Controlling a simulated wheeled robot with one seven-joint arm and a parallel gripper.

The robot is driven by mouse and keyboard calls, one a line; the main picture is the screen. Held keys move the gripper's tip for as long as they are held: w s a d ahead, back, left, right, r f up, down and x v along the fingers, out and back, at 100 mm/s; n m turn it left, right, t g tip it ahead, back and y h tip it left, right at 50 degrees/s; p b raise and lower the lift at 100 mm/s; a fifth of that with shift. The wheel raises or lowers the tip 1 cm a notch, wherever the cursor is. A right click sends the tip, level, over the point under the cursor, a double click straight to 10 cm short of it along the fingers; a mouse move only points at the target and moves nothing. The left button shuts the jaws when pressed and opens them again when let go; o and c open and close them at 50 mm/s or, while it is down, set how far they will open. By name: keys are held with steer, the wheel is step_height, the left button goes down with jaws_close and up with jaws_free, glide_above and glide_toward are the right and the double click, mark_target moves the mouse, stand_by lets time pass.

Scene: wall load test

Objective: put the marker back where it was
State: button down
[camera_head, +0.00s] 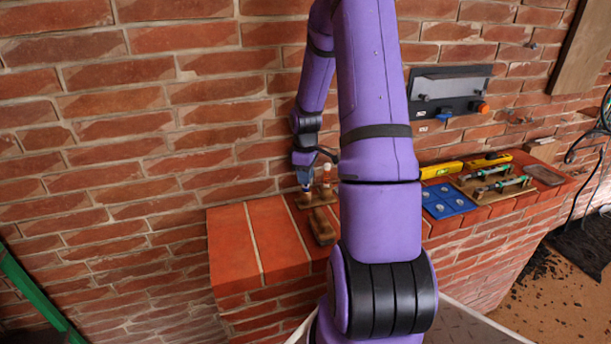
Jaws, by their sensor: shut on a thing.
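My purple arm reaches down to the wall ledge, and my gripper (304,182) is at its far left part, small in the view. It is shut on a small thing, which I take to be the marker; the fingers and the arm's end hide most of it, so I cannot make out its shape. The gripper is just over the left end of a small wooden holder (318,199) with pale upright pegs. I cannot tell whether the held thing touches the holder.
A brown wooden piece (322,228) lies in front of the holder. Right of my arm are a blue plate (447,200), a yellow level (441,170) and a board with green-handled tools (493,183). A black panel (449,94) hangs on the brick wall. The left ledge (258,243) is clear.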

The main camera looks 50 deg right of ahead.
steer(key=c, duration=1)
jaws_free()
steer(key=shift+f, duration=0.1)
step_height(320, 180, up, 12)
steer(key=shift+r, duration=0.15)
steer(key=s+a+r+m+t+h, duration=0.1)
steer(key=s+a+r, duration=0.1)
steer(key=a+r, duration=0.6)
steer(key=s+a+r+m+t, duration=0.1)
steer(key=s+a+r, duration=0.2)
steer(key=a+r, duration=0.55)
steer(key=s+a+t, duration=0.1)
steer(key=s+a, duration=0.3)
steer(key=s+a+r+m+t, duration=0.1)
steer(key=s+a, duration=0.4)
steer(key=s+a+r+m+t+y, duration=0.1)
steer(key=s+a, duration=0.3)
steer(key=a, duration=0.1)
steer(key=shift+s+a, duration=0.2)
steer(key=shift+s, duration=0.15)
